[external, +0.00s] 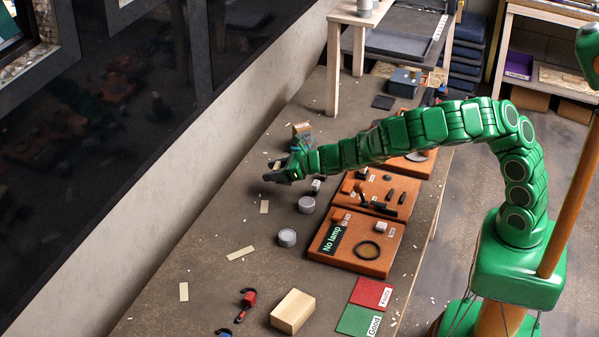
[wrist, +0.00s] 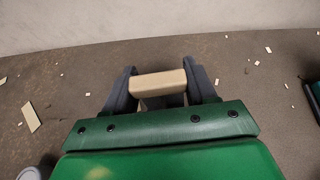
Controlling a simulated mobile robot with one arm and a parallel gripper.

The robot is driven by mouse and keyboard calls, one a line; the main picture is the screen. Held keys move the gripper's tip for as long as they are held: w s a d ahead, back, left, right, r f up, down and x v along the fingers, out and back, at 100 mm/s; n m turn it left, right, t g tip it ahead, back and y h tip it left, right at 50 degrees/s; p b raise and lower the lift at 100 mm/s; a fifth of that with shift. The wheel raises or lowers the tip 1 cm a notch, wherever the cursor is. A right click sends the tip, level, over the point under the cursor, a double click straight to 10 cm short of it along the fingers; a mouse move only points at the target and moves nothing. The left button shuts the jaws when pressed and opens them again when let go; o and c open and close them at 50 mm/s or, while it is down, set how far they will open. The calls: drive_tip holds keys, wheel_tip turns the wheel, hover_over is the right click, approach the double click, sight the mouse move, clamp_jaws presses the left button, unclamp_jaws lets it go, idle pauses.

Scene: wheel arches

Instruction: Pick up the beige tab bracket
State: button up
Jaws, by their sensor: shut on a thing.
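The beige tab bracket (wrist: 157,83) is between the two dark fingers of my gripper (wrist: 160,90) in the wrist view. A finger touches each end of it, and its lower part is partly hidden behind the green wrist cover. In the external view my gripper (external: 282,173) is over the far left part of the workbench, near the wall. I cannot make out the bracket in the jaws there, nor tell its height above the bench.
Grey cylinders (external: 287,238) stand on the bench (external: 215,225) near my gripper. Orange trays (external: 330,258) with small parts lie to the right. A wooden block (external: 293,311), a red clamp (external: 248,298) and red and green mats (external: 371,293) are nearer. Light scraps are scattered about.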

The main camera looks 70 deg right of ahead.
drive_tip(key=s+r, duration=0.1)
drive_tip(key=r, duration=0.1)
drive_tip(key=s+r, duration=0.1)
drive_tip(key=s, duration=0.1)
drive_tip(key=shift+r, duration=0.4)
drive_tip(key=a+v, duration=0.1)
drive_tip(key=v, duration=0.8)
drive_tip(key=shift+s+d+r, duration=0.25)
drive_tip(key=shift+s, duration=0.15)
